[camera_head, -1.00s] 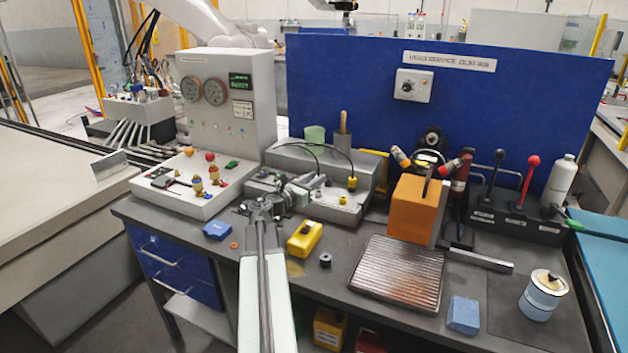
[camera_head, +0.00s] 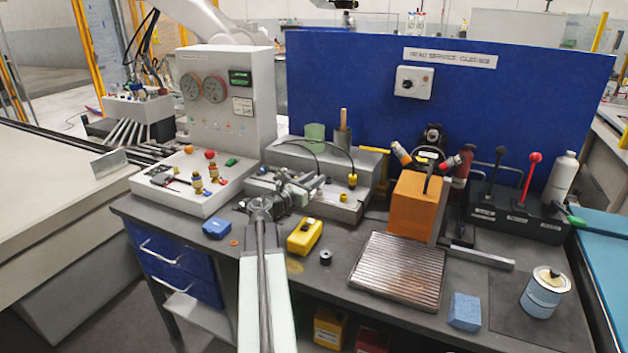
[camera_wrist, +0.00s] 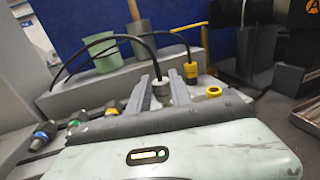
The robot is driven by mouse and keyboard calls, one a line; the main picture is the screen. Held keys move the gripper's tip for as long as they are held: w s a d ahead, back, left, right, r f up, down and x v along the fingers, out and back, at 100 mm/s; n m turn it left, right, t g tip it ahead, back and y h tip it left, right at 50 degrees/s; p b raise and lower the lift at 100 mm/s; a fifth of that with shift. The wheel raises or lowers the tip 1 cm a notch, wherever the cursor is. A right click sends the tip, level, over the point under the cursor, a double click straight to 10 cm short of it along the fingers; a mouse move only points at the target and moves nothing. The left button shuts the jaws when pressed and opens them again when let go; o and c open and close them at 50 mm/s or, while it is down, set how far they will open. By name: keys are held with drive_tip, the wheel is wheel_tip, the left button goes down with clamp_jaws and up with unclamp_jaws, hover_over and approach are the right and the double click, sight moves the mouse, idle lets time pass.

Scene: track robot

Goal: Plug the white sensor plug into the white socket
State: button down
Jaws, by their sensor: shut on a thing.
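In the wrist view my gripper (camera_wrist: 160,93) is shut on the white plug (camera_wrist: 159,89), which sits between the two dark fingertips. A black cable rises from the plug and arcs to the left. In the head view my gripper (camera_head: 309,186) is over the front of the grey sensor block (camera_head: 348,212), and the plug is too small to make out clearly. I cannot make out the white socket; my gripper covers that part of the block. I cannot tell whether the plug touches it.
A yellow plug (camera_wrist: 190,70) with its own cable stands just right of my gripper, near a yellow ring (camera_wrist: 213,92). Fittings with green and blue rings lie to the left. A green cup (camera_wrist: 103,54) stands behind. A yellow box (camera_head: 305,236) lies in front of the block.

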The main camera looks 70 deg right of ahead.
drive_tip(key=shift+f+b, duration=0.7)
drive_tip(key=shift+f, duration=0.1)
drive_tip(key=c, duration=1.1)
unclamp_jaws()
drive_tip(key=v, duration=0.7)
drive_tip(key=shift+a, duration=0.35)
drive_tip(key=shift+w, duration=0.1)
